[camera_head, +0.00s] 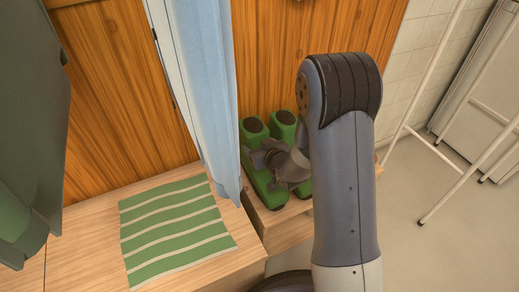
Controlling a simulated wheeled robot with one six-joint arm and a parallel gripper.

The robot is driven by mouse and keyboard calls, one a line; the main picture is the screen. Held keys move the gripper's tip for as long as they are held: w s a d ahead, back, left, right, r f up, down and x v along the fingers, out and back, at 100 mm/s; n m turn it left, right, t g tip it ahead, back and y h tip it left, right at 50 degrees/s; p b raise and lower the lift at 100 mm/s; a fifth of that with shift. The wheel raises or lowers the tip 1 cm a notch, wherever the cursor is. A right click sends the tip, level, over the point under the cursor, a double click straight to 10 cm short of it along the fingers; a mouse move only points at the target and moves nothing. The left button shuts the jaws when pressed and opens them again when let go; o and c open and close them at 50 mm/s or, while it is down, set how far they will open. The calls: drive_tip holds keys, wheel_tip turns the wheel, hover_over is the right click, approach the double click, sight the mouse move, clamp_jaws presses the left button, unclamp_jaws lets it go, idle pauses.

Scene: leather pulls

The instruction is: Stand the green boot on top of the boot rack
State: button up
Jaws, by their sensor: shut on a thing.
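Two green boots stand side by side with dark openings at the top, a left one (253,140) and a right one (284,122). They are on a low light-wood unit (282,234), which looks like the boot rack. My gripper (258,158) is at the left boot's shaft, shut on that boot as far as I can see. My wrist and arm cover much of the right boot and part of the unit. I cannot tell whether the left boot's sole touches the wood.
A pale blue curtain (205,85) hangs just left of the boots. A wooden bench (85,262) with a green-striped mat (175,230) lies left. A large dark green object (30,110) fills the left edge. A white frame (446,160) stands right, with open floor (425,260) near it.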

drive_tip(key=shift+f, duration=0.25)
drive_tip(key=shift+f, duration=0.15)
drive_tip(key=o, duration=1.9)
drive_tip(key=shift+o, duration=0.2)
drive_tip(key=shift+s+d+r, duration=0.1)
drive_tip(key=shift+s+r, duration=0.05)
drive_tip(key=shift+r, duration=0.15)
drive_tip(key=p+v, duration=0.2)
drive_tip(key=v, duration=0.9)
drive_tip(key=shift+s, duration=0.25)
drive_tip(key=shift+d, duration=0.1)
